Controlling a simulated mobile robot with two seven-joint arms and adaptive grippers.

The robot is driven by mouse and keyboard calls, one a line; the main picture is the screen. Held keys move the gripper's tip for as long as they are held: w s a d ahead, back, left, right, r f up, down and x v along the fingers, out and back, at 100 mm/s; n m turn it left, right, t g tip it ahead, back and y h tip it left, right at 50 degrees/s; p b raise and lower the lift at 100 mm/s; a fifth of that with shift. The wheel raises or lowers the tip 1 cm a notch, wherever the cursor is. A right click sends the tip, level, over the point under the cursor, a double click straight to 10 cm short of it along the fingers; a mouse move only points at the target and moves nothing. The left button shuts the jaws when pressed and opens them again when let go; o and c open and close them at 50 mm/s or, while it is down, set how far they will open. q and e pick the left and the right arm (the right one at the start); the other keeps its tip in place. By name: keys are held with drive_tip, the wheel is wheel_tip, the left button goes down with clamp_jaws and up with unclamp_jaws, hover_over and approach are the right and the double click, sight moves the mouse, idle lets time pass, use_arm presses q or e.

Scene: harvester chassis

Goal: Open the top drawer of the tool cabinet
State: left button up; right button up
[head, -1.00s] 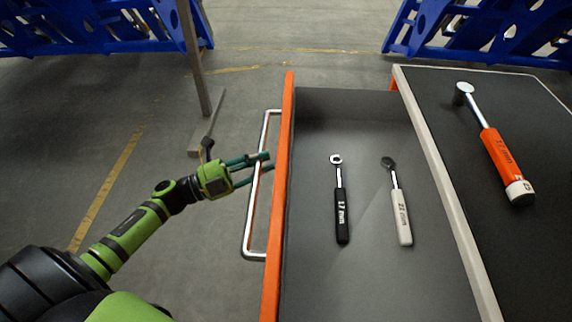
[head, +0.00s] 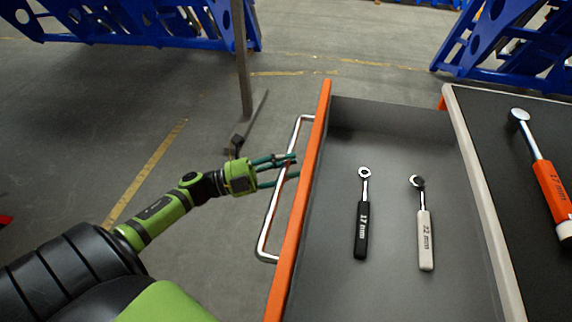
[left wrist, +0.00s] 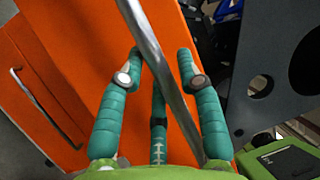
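The tool cabinet's top drawer stands pulled out, its orange front panel (head: 301,205) away from the cabinet body. A silver bar handle (head: 268,225) runs along the front. A black-handled 17 mm wrench (head: 362,225) and a white-handled 22 mm wrench (head: 425,235) lie inside. My left gripper (head: 293,168) is at the handle with its teal fingers apart. In the left wrist view, the bar (left wrist: 160,65) passes between the spread fingers (left wrist: 160,62) of my gripper, which do not look clamped on it. My right gripper is not in view.
The cabinet's dark top (head: 500,170) bears an orange-handled 17 mm wrench (head: 548,185). Blue frames (head: 130,25) stand behind, with a grey post (head: 243,60) beyond my gripper. Floor left of the drawer is mostly clear. The wrist view shows a second lower handle (left wrist: 45,105).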

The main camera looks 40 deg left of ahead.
use_arm(q)
drive_tip(key=v, duration=1.2)
idle(0.3)
